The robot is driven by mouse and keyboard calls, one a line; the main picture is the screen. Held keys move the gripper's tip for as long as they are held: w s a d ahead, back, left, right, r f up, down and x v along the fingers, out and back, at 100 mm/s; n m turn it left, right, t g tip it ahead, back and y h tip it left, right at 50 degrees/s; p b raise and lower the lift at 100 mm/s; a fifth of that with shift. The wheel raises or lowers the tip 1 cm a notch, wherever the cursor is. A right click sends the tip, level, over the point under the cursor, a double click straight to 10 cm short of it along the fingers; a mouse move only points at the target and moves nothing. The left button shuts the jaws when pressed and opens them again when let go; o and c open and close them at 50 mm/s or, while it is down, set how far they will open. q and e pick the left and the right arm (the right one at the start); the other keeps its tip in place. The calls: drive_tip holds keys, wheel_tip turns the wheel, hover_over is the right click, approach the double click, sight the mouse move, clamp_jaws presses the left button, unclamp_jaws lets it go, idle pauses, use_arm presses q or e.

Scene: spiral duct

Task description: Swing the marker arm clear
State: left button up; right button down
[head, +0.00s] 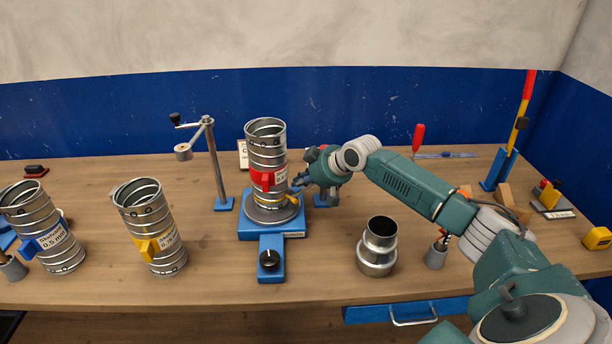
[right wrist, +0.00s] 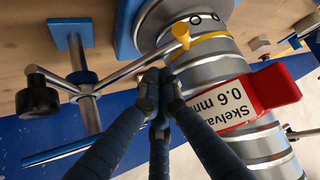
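The marker arm (right wrist: 126,70) is a thin metal rod on a post (right wrist: 78,55) with a blue foot. It reaches to the silver spiral duct (head: 266,155), and its yellow tip (right wrist: 181,33) is at the duct's yellow band (right wrist: 208,38). A black knob (right wrist: 36,101) is on the other side of the post. The duct stands upright on a turntable (head: 270,214) and carries a red tag (head: 267,180). My right gripper (right wrist: 158,76) has its fingertips together right beside the rod; I cannot tell whether they touch it. It hides most of the post in the head view. My left gripper is not in view.
A second post (head: 217,165) with a crank arm and roller stands left of the turntable. Two more ducts (head: 150,228) (head: 45,232) stand at the left. A metal reducer (head: 378,247) stands in front of my right arm. Bare bench (head: 330,262) lies between it and the turntable.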

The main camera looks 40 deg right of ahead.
drive_tip(key=shift+f, duration=0.1)
drive_tip(key=shift+s+n+b, duration=0.3)
drive_tip(key=shift+b, duration=0.05)
drive_tip(key=shift+s+d+y, duration=0.15)
drive_tip(key=shift+y, duration=0.15)
drive_tip(key=shift+s+n+b, duration=0.1)
drive_tip(key=shift+n+b, duration=0.3)
use_arm(q)
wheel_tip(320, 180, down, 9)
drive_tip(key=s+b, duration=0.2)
drive_tip(key=b, duration=0.5)
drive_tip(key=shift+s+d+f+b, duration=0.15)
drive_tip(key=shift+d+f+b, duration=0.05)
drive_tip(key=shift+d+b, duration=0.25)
use_arm(e)
drive_tip(key=s+d+n+g+y, duration=0.2)
drive_tip(key=s+d+n+y, duration=0.2)
drive_tip(key=s, duration=0.3)
drive_tip(key=shift+d+n+g, duration=0.4)
drive_tip(key=shift+d+n, duration=0.5)
